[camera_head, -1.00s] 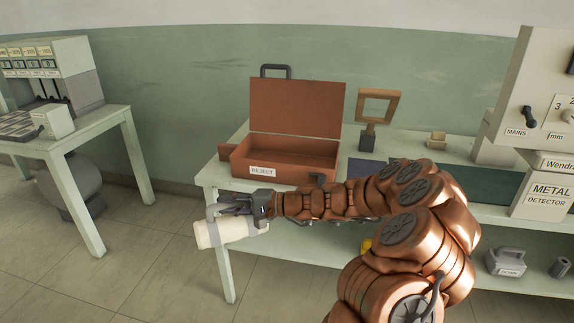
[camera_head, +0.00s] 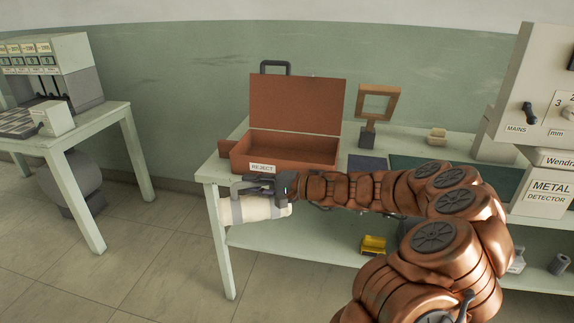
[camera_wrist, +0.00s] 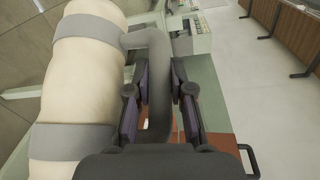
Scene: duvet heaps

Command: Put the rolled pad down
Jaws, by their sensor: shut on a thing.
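The rolled pad (camera_head: 258,209) is a cream roll with grey straps and a grey handle. My gripper (camera_head: 240,189) is shut on its handle, and the pad hangs at the front left corner of the green table (camera_head: 212,176), overlapping its front edge in the head view. I cannot tell whether it touches the table. In the wrist view the pad (camera_wrist: 75,75) lies along the left of my gripper (camera_wrist: 158,85), with the handle between the fingers. Part of the pad's upper side is hidden behind my gripper in the head view.
An open brown case (camera_head: 296,103) labelled REJECT stands behind my gripper. A wooden frame on a stand (camera_head: 378,102) and a dark blue mat (camera_head: 366,167) are to its right. A yellow box (camera_head: 373,244) sits on the lower shelf. Another table (camera_head: 88,133) stands left, with open floor between.

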